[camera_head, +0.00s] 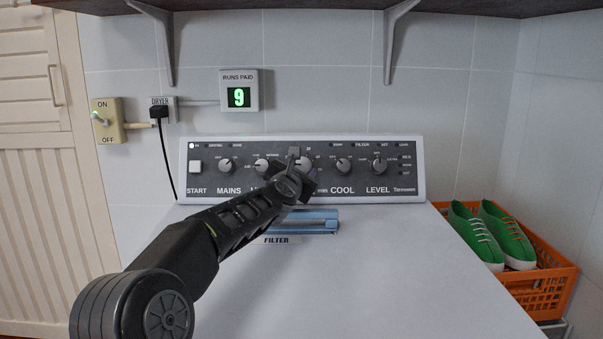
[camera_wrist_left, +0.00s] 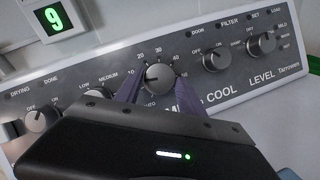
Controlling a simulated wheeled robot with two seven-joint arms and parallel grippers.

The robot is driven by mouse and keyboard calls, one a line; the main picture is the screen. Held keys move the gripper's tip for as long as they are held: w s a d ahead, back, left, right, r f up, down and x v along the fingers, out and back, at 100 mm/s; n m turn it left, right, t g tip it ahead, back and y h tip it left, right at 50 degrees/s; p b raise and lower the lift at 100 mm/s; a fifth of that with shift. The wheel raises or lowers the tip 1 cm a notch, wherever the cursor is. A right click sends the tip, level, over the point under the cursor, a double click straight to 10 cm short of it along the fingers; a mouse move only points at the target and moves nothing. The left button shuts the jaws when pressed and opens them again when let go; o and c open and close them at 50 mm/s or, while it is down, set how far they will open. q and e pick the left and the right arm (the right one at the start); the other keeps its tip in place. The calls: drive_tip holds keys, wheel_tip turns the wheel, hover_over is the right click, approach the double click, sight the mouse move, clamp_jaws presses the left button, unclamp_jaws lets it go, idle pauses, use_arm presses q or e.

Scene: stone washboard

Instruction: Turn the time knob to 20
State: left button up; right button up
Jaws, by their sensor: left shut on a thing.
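The time knob (camera_wrist_left: 158,77) is a round grey dial on the dryer's dark control panel (camera_wrist_left: 222,90). Numbers from 10 up to 50 show around it in the left wrist view. My left gripper (camera_wrist_left: 156,88) has one finger on each side of it and is shut on it. Which number the knob's pointer meets is too small to tell. In the head view my left gripper (camera_head: 300,174) reaches the panel and covers much of the knob (camera_head: 303,162) and its label. My right gripper is not in view.
MAINS (camera_head: 227,166), COOL (camera_head: 343,166) and LEVEL (camera_head: 379,166) knobs sit along the panel. A blue filter handle (camera_head: 318,221) lies below my arm on the white top. An orange crate (camera_head: 545,285) with green shoes stands right. A display (camera_head: 239,97) reads 9.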

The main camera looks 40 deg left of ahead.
use_arm(q)
drive_tip(key=m, duration=0.1)
drive_tip(key=m+h, duration=0.1)
drive_tip(key=m, duration=0.1)
drive_tip(key=shift+a+r+m+h, duration=0.15)
drive_tip(key=shift+m+h, duration=0.15)
drive_tip(key=m+p, duration=0.1)
drive_tip(key=m+h+p, duration=0.1)
drive_tip(key=m, duration=0.1)
drive_tip(key=shift+r, duration=0.25)
drive_tip(key=m+p, duration=0.1)
drive_tip(key=m+g+h+p, duration=0.1)
drive_tip(key=m+p, duration=0.2)
drive_tip(key=shift+a+r+m+g+h, duration=0.15)
drive_tip(key=shift+r+m+g+h, duration=0.15)
drive_tip(key=shift+h, duration=0.1)
drive_tip(key=shift+f+m+g+h+p, duration=0.15)
drive_tip(key=shift+m+g+h+p, duration=0.15)
drive_tip(key=shift+m+p, duration=0.7)
drive_tip(key=shift+f+p, duration=0.1)
drive_tip(key=shift+p, duration=0.25)
drive_tip(key=o, duration=1.4)
drive_tip(key=shift+c, duration=0.2)
